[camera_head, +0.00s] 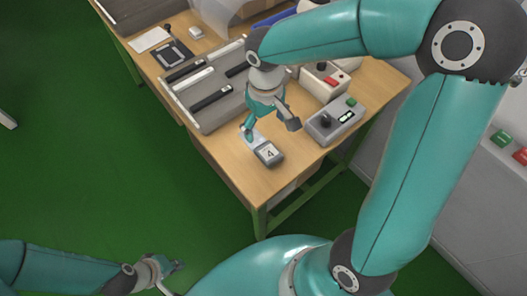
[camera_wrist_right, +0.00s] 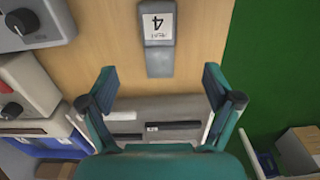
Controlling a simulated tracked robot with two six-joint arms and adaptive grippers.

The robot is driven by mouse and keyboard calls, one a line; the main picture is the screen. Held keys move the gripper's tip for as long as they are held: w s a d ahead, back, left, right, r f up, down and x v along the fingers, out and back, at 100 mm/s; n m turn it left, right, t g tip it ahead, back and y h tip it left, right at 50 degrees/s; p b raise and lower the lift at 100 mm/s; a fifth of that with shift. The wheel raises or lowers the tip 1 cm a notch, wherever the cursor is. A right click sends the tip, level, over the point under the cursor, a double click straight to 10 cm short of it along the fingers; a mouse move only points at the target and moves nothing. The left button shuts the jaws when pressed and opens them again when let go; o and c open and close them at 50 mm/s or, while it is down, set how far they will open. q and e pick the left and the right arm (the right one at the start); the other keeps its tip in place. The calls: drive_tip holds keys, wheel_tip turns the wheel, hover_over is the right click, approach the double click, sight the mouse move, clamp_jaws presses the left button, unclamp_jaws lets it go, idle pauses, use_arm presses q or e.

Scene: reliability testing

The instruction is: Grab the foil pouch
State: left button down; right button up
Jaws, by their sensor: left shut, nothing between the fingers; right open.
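A small grey pouch (camera_head: 268,153) with a white label marked 4 lies on the wooden table near its front edge. I take it for the foil pouch. In the right wrist view the grey pouch (camera_wrist_right: 158,62) is at top centre, label end farthest up. My right gripper (camera_head: 268,122) is above the table just behind the pouch, open and empty; one finger partly overlaps the pouch's far end in the head view. In the wrist view its fingers (camera_wrist_right: 158,82) are spread below the pouch, apart from it. My left gripper (camera_head: 168,276) is shut and empty, low over the green floor.
A grey slotted tray (camera_head: 183,102) lies behind and left of the pouch. A grey control box (camera_head: 338,123) with a black knob stands to its right. A pale box with a red button (camera_head: 330,81) stands behind that. The table's front edge is close to the pouch.

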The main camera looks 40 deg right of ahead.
sight(267, 150)
drive_tip(key=f, duration=1)
drive_tip(key=shift+s+d+f, duration=0.1)
drive_tip(key=shift+s+f, duration=0.1)
drive_tip(key=shift+f, duration=0.15)
drive_tip(key=c, duration=1.2)
drive_tip(key=shift+r, duration=0.15)
